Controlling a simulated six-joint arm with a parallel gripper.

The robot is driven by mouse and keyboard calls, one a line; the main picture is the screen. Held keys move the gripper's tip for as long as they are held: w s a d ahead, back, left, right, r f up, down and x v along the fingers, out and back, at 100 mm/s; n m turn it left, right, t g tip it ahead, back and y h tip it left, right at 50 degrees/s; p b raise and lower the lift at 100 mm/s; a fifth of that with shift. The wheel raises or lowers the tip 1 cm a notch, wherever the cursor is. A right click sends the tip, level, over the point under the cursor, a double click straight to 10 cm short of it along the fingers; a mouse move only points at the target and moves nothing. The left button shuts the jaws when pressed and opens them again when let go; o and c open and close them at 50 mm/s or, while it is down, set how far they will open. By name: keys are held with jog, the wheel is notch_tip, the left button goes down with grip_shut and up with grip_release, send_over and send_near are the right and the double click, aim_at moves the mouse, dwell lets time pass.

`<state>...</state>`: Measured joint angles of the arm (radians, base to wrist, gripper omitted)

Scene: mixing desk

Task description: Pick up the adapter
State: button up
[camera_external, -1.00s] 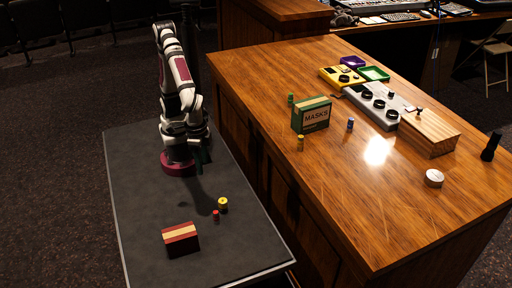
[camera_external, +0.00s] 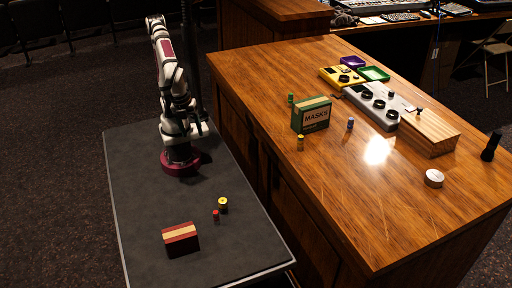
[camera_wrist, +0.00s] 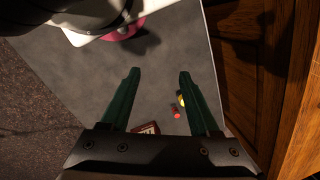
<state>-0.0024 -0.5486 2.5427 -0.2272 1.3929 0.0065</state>
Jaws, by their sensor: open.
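I cannot tell which small object is the adapter. On the dark grey table, a yellow-topped cylinder (camera_external: 223,205) stands beside a smaller red-topped cylinder (camera_external: 216,216). In the wrist view the yellow one (camera_wrist: 181,100) is partly hidden by the right finger, and the red one (camera_wrist: 177,114) lies just left of that finger. My gripper (camera_wrist: 160,73) is open and empty, with bare tabletop between its green fingers, well above the table.
A red-and-cream box (camera_external: 180,240) lies near the grey table's front. On the wooden desk (camera_external: 330,200) are a green MASKS box (camera_external: 311,118), several small cylinders, a grey control unit (camera_external: 372,106), a wooden block (camera_external: 430,130), a white round tin (camera_external: 434,179) and a black object (camera_external: 491,147).

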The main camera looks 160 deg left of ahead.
jog(key=w+a+r+n+h, duration=0.2)
jog(key=w+a+r+n, duration=0.6)
jog(key=w+a+r, duration=0.25)
jog(key=a+r+n, duration=0.2)
jog(key=a+r, duration=0.1)
jog(key=a, duration=0.4)
jog(key=a+r+n, duration=0.2)
jog(key=a+n, duration=0.1)
jog(key=a, duration=0.4)
jog(key=r+n, duration=0.1)
jog(key=n, duration=0.3)
send_over(291, 94)
notch_tip(291, 94, down, 16)
jog(key=shift+s+r, duration=0.1)
jog(key=shift+r, duration=0.1)
grip_shut()
